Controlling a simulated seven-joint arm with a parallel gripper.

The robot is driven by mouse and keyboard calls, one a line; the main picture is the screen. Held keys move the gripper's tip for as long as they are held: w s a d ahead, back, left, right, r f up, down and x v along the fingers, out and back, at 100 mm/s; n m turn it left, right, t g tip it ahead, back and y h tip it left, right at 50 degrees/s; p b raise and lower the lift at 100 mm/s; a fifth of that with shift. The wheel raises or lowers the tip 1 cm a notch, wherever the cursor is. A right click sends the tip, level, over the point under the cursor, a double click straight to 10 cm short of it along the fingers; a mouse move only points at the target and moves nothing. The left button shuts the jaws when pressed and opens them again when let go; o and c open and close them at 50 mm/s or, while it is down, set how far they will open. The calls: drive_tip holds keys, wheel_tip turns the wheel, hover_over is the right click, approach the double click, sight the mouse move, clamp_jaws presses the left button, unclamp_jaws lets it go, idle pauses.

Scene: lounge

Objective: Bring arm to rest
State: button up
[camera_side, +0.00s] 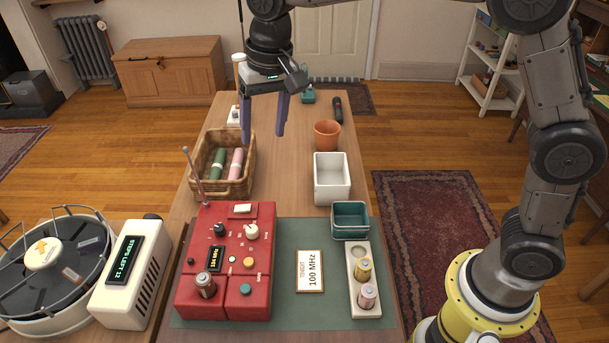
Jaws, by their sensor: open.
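My gripper (263,136) hangs above the wooden table, pointing down. Its two purple-blue fingers are spread apart with nothing between them. It is near the wicker basket (249,172) in the picture, and overlaps its upper right part in view. My arm rises from its yellow base at the lower right and reaches across the top of the picture. The fingertips appear clear of the table, though their exact height cannot be told.
A red control panel (233,264) with an antenna stands at the front, beside a card reading 100 MHz (310,271). A white bin (331,194), a teal bin (350,235), a holder with cylinders (359,302) and a terracotta pot (327,134) line the right side. Bare tabletop (285,180) lies mid-table.

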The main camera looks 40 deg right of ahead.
drive_tip(key=s+d+r+t, duration=0.3)
drive_tip(key=s+d+r, duration=0.6)
drive_tip(key=s+d, duration=0.4)
drive_tip(key=s+d+f+n, duration=0.1)
drive_tip(key=s+f, duration=0.3)
drive_tip(key=s, duration=0.3)
drive_tip(key=s+d+f+n, duration=0.1)
drive_tip(key=s+f+n, duration=0.1)
drive_tip(key=s+f, duration=0.3)
drive_tip(key=s, duration=0.2)
drive_tip(key=shift+s+d+t+h, duration=0.25)
drive_tip(key=shift+s+t+h, duration=0.05)
drive_tip(key=shift+s+t, duration=0.1)
